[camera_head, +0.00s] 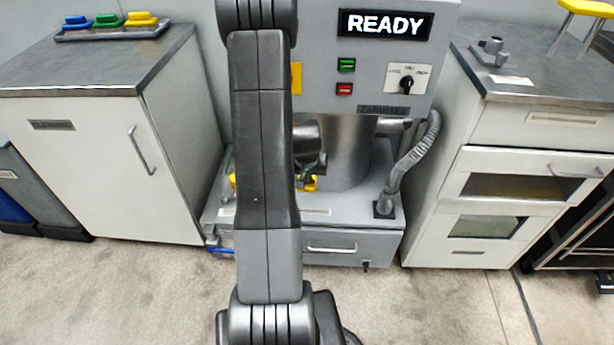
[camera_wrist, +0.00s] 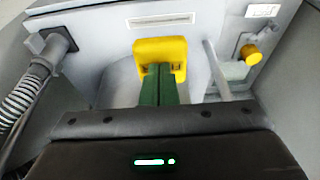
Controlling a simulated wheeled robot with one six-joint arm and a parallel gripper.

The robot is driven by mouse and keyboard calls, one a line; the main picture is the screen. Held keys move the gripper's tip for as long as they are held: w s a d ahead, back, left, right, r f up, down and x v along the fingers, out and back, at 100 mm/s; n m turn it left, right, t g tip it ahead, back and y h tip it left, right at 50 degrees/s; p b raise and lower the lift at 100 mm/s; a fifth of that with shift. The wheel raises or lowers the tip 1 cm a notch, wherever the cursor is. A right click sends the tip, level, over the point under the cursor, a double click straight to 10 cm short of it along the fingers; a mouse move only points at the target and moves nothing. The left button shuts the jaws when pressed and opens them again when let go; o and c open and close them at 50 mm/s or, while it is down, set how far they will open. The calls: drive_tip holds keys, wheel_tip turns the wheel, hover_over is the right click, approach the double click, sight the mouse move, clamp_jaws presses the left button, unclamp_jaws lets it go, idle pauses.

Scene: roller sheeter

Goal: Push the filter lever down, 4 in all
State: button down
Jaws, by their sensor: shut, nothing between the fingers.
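A yellow block-like handle (camera_wrist: 175,50), likely the filter lever's grip, is in the middle of the wrist view against the grey machine base. Part of it shows in the head view (camera_head: 311,183), low on the machine and just right of my arm. My gripper (camera_wrist: 158,72) is shut and empty, its green fingers together. The fingertips overlap the yellow handle in the wrist view; I cannot tell whether they touch it. In the head view my arm hides most of the gripper and part of the machine's lower front.
A yellow knob (camera_wrist: 251,55) on a bracket is right in the wrist view. A ribbed grey hose (camera_head: 412,155) runs down to the machine base. The display panel (camera_head: 385,25) reads READY. White cabinets (camera_head: 110,135) stand left and right; the floor in front is clear.

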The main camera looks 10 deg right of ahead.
sight(307, 188)
drive_tip(key=f+b, duration=0.7)
drive_tip(key=shift+s+f, duration=0.25)
drive_tip(key=shift+f, duration=0.2)
drive_tip(key=shift+a, duration=0.1)
drive_tip(key=p+v, duration=0.1)
drive_tip(key=v, duration=0.1)
drive_tip(key=p+v, duration=0.1)
drive_tip(key=v, duration=0.1)
drive_tip(key=shift+w, duration=0.2)
drive_tip(key=s+a+r+p, duration=0.1)
drive_tip(key=s+r+p, duration=0.1)
drive_tip(key=s+r, duration=0.4)
wheel_tip(307, 188, up, 3)
drive_tip(key=shift+a+f, duration=0.1)
drive_tip(key=shift+a, duration=0.2)
